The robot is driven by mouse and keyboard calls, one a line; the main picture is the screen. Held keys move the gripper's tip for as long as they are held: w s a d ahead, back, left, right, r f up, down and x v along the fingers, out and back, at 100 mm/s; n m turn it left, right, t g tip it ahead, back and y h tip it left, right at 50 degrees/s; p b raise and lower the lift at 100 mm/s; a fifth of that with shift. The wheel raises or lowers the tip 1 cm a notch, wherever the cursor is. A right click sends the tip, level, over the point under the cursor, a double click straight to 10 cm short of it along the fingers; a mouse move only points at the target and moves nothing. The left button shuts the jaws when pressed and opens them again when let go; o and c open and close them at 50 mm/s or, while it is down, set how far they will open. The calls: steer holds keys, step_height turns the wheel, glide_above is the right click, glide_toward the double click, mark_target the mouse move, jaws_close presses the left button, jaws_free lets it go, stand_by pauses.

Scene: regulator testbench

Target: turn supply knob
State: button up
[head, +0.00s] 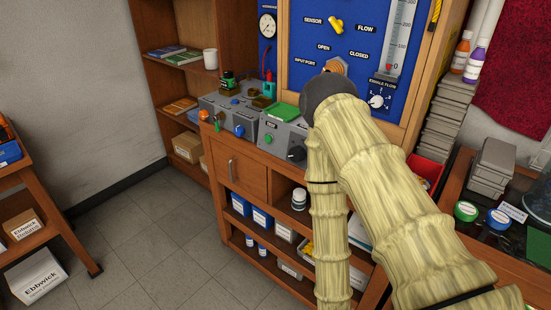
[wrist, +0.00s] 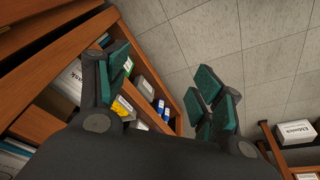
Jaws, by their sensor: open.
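The blue test panel (head: 300,75) stands at the back of the bench, with a yellow knob (head: 336,25) near the SENSOR and FLOW labels. Below it are two grey control boxes; the left box (head: 225,118) bears a blue knob (head: 239,131), and the right box (head: 285,135) has a black knob (head: 296,153). No readable label names a supply knob, so I cannot tell which it is. My arm hides part of the panel. My gripper (wrist: 160,85) is open and empty in the wrist view, pointing down past the shelves toward the floor; the head view does not show its fingers.
The wooden bench (head: 238,172) has open shelves below with boxes and bottles. A red bin (head: 425,173) and a stack of grey trays (head: 446,118) stand at the right. A side table (head: 35,190) is at the left. The tiled floor (head: 165,240) between is clear.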

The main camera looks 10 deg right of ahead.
steer(key=w+a+r+m+t+h+b, duration=0.1)
steer(key=w+r+t, duration=0.1)
steer(key=w, duration=0.5)
steer(key=w+a+r+t+h+b, duration=0.1)
steer(key=w+r+t, duration=0.1)
steer(key=w, duration=0.5)
steer(key=m+t+h+b, duration=0.4)
steer(key=m+h, duration=0.5)
steer(key=h, duration=0.3)
glide_toward(294, 156)
steer(key=x, duration=0.9)
steer(key=shift+w+d, duration=0.15)
steer(key=shift+d, duration=0.05)
steer(key=shift+r, duration=0.1)
steer(key=shift+c, duration=0.4)
steer(key=c, duration=0.9)
